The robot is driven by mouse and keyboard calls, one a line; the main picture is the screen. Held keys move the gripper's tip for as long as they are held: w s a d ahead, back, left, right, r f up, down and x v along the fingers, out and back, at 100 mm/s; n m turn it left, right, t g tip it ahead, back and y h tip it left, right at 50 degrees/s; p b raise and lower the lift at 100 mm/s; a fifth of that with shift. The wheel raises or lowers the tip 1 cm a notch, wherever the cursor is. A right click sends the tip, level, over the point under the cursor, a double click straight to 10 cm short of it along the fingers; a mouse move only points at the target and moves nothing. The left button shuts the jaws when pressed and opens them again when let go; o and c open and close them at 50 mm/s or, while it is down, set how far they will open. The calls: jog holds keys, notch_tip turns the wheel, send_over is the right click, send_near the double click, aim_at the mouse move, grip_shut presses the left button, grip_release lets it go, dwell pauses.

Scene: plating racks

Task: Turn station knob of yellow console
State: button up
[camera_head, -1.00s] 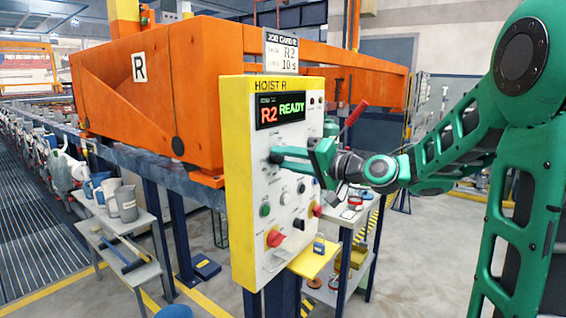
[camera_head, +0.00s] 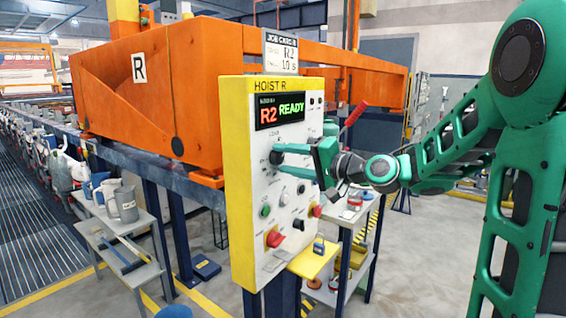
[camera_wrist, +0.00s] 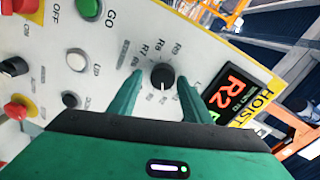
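The yellow-edged console (camera_head: 237,180) labelled HOIST R stands in the middle of the head view. Its display (camera_head: 280,109) reads R2 READY. The black station knob (camera_wrist: 162,76) sits on the white panel, ringed by labels such as R7 and R8; in the head view it is the dark knob (camera_head: 276,157) below the display. My gripper (camera_wrist: 157,78) is open, with one green finger on either side of the knob and visible gaps between. In the head view my gripper (camera_head: 281,159) reaches the panel from the right. The knob's exact pointer setting is hard to read.
A job card (camera_head: 280,52) above the console reads R2, 10 s. Lower on the panel are a green GO button (camera_wrist: 88,8), a white knob (camera_wrist: 76,60) and a red knob (camera_head: 274,239). A small yellow shelf (camera_head: 314,262) juts out below. Orange hoist (camera_head: 200,90) stands behind.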

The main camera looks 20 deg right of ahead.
jog(key=shift+s, duration=0.1)
jog(key=v, duration=1)
jog(key=shift+s+d, duration=0.15)
jog(key=shift+s, duration=0.05)
dwell(0.4)
jog(key=s+d+f+n+g+h, duration=0.1)
jog(key=s+f+g+h, duration=0.25)
jog(key=f, duration=0.45)
jog(key=s+d+f+n+g+h, duration=0.2)
jog(key=s+f+g, duration=0.15)
jog(key=f, duration=0.45)
jog(key=s+d+f+m+g+h, duration=0.1)
jog(key=s+d+f+g+h, duration=0.1)
jog(key=s, duration=0.9)
jog(key=s+d+f+g+h, duration=0.2)
jog(key=s+d+f+g, duration=0.3)
jog(key=s, duration=0.7)
jog(key=shift+s+d+m, duration=0.3)
jog(key=shift+d+m, duration=0.05)
jog(key=shift+m, duration=0.05)
